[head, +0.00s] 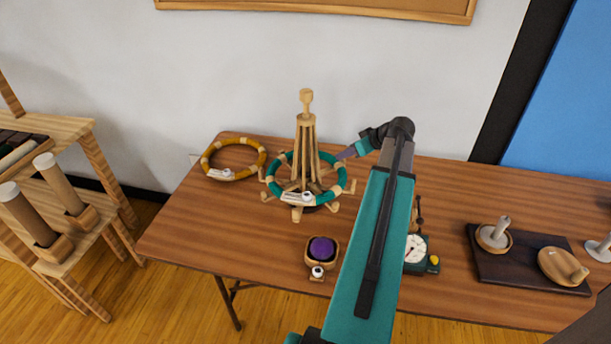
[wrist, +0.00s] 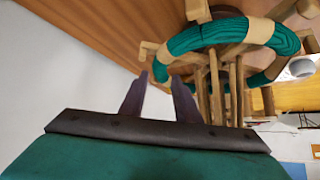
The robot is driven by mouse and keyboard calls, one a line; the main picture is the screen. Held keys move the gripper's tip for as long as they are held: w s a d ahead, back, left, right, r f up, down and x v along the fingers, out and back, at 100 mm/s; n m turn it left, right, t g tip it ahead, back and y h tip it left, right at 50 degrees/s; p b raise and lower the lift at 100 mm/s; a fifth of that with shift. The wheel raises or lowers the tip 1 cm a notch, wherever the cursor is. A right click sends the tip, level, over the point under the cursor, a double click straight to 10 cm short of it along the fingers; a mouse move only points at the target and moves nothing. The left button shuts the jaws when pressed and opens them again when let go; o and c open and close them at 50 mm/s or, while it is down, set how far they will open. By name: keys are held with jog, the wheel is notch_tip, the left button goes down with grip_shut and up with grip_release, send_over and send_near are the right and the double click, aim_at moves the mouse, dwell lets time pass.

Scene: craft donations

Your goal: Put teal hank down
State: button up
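The teal hank (head: 273,177), a ring of teal yarn with pale ties and a white tag, lies around the wooden swift (head: 306,130), on its spread arms. It also shows in the wrist view (wrist: 205,36), around the swift's posts. My gripper (head: 343,155) is at the hank's back right edge. In the wrist view my gripper's two dark fingers (wrist: 160,80) are apart, with a visible gap. The hank's near edge shows just beyond or between the fingertips; I cannot tell whether it touches them.
A mustard hank (head: 234,176) lies left on the wooden table (head: 190,225). A small bowl with a purple ball (head: 322,249) stands in front. Right of my arm are a dial scale (head: 415,250) and a dark board (head: 490,277) with wooden pieces. A wooden rack (head: 75,130) stands left.

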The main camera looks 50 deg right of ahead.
aim_at(333, 157)
jog(key=shift+x, duration=1.4)
jog(key=shift+w+p, duration=0.1)
jog(key=shift+p, duration=0.2)
jog(key=shift+w+f+p, duration=0.2)
jog(key=shift+w+p, duration=0.1)
jog(key=shift+w, duration=0.05)
jog(key=shift+p+x, duration=0.85)
jog(key=shift+x, duration=1.3)
jog(key=shift+a, duration=0.1)
jog(key=shift+c, duration=0.4)
grip_shut()
jog(key=shift+r, duration=0.2)
